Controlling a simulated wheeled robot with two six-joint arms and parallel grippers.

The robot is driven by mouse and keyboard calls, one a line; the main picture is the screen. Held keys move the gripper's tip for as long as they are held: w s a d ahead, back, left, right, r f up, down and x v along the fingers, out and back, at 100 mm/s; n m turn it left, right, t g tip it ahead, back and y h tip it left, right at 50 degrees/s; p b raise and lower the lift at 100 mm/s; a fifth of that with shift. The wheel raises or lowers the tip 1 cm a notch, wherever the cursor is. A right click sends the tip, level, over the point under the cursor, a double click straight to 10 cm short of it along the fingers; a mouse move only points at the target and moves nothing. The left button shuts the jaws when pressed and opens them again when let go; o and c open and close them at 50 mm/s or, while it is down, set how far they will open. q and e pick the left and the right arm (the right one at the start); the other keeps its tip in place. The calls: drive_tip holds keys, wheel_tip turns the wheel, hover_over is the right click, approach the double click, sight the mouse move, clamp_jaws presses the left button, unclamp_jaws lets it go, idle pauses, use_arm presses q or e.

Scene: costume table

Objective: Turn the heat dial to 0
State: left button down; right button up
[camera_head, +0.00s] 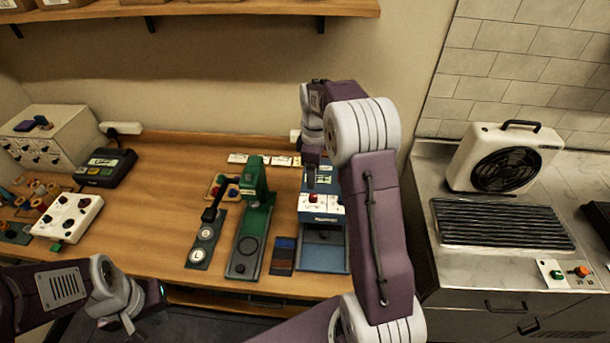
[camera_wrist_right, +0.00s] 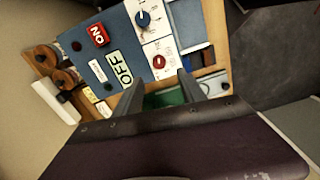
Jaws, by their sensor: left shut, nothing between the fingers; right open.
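A blue machine (camera_head: 323,257) with a white control panel (camera_head: 322,207) stands on the wooden table. The panel carries a red dial (camera_head: 313,198); in the right wrist view the red dial (camera_wrist_right: 158,62) and a blue dial (camera_wrist_right: 143,18) both show, each with small markings too blurred to read. I cannot tell which dial is the heat dial. My right gripper (camera_wrist_right: 160,88) is open and empty, its fingertips just short of the red dial, one to each side. My left gripper (camera_head: 152,302) is shut and empty, low at the table's front left, far from the machine.
The blue machine also bears a red ON switch (camera_wrist_right: 97,34) and an OFF label (camera_wrist_right: 119,67). A fan heater (camera_head: 507,158) stands on the right counter.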

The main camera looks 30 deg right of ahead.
drive_tip(key=p, duration=0.1)
hover_over(313, 195)
wheel_tip(313, 195, down, 5)
drive_tip(key=shift+r, duration=0.1)
wheel_tip(313, 195, down, 3)
drive_tip(key=shift+s+r+p, duration=0.1)
drive_tip(key=shift+s+p, duration=0.05)
drive_tip(key=shift+p, duration=0.4)
drive_tip(key=shift+s+f, duration=0.1)
drive_tip(key=shift+f, duration=0.3)
drive_tip(key=shift+a+f, duration=0.1)
drive_tip(key=shift+f, duration=0.3)
drive_tip(key=shift+c, duration=1)
use_arm(q)
wheel_tip(313, 195, up, 2)
drive_tip(key=shift+w+r, duration=0.15)
drive_tip(key=shift+r, duration=0.05)
use_arm(e)
clamp_jaws()
